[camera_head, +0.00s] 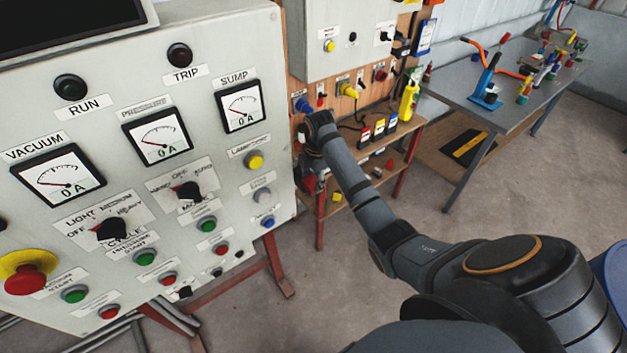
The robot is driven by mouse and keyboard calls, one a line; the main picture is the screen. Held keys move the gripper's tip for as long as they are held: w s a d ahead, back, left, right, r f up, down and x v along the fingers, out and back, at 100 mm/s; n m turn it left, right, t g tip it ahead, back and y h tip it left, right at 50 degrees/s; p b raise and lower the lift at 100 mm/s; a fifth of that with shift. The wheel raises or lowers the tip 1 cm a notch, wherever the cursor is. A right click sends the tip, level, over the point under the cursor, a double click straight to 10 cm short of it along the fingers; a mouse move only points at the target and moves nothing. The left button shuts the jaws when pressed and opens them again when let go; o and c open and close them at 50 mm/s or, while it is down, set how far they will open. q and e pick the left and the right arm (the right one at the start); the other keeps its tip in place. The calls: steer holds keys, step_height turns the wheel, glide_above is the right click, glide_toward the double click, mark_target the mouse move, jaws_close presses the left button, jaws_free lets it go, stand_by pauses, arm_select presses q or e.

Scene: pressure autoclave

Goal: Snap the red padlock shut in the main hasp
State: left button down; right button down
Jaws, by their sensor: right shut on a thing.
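My right arm reaches in from the lower right to the wooden backboard beside the big grey control panel. My right gripper (303,132) is at its far end, close to the panel's right edge. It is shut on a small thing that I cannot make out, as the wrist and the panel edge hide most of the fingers. I cannot pick out the red padlock or the main hasp for sure. Small red, blue and yellow fittings (348,90) sit on the backboard near my wrist. My left gripper is not in view.
The grey control panel (215,60) with gauges, knobs and buttons fills the left. A shelf with red legs (406,160) stands under the backboard, holding small labelled boxes and a yellow-green spray bottle (409,97). A grey workbench (460,90) with tools is at the right. The middle floor is clear.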

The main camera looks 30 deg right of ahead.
mark_target(314, 184)
steer(key=shift+c, duration=2)
jaws_free()
steer(key=r, duration=0.5)
steer(key=s+r, duration=0.1)
steer(key=r, duration=0.1)
steer(key=shift+r, duration=0.2)
